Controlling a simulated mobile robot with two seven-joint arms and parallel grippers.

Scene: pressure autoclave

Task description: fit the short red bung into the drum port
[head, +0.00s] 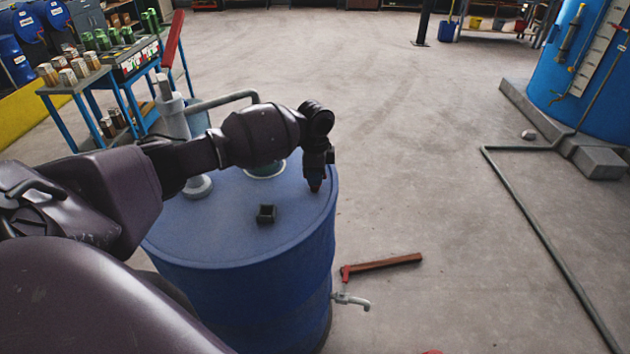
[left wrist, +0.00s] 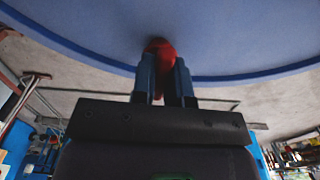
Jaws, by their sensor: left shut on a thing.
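The blue drum (head: 235,285) stands upright in the middle of the head view, its flat lid facing up. My left gripper (head: 315,182) points down over the lid's right side, near the rim. It is shut on the red bung (left wrist: 160,47), which shows between the two fingertips in the left wrist view. My right gripper is out of view.
A tap (head: 350,298) juts from the drum's lower right. A cart (head: 125,75) stands behind left; floor to the right is mostly clear.

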